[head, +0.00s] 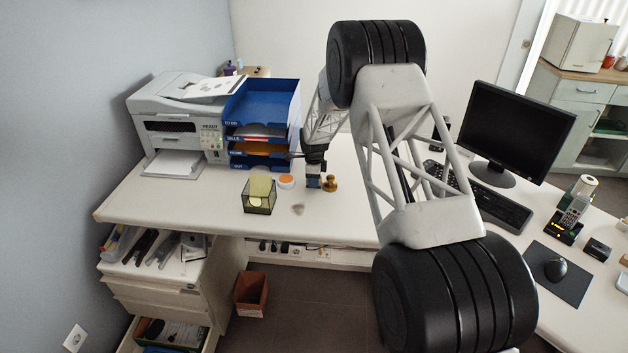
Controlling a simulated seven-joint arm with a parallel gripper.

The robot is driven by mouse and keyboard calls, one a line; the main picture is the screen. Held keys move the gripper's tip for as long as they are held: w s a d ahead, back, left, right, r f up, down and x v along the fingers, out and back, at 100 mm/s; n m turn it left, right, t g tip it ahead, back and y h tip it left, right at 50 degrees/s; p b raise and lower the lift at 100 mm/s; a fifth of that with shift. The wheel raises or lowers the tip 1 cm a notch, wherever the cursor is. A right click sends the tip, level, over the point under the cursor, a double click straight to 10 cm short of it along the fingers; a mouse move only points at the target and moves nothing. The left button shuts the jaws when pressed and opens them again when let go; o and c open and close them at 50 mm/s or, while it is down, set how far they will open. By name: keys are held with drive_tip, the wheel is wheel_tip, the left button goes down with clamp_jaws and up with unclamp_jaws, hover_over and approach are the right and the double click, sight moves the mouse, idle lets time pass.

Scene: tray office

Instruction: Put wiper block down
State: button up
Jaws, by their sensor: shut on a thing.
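My gripper (313,170) points down over the desk (225,210), in front of the blue letter trays. It is shut on the wiper block (313,183), a small dark and bluish block under the fingers. The block is at or just above the desk top; I cannot tell whether it touches. A greyish smudge (298,209) lies on the desk in front of the block, a little to the left. The fingers are small here and partly hidden by the wrist.
A brass-coloured stamp (330,184) stands close right of the block. An orange-topped pot (286,181) and a dark see-through note box (259,196) stand to the left. Blue letter trays (262,130) and a printer (180,120) are behind. The desk front left is clear.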

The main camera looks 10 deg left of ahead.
drive_tip(key=shift+f, duration=0.1)
drive_tip(key=o, duration=1)
wheel_tip(320, 180, up, 12)
drive_tip(key=shift+r, duration=0.1)
idle(0.4)
idle(0.7)
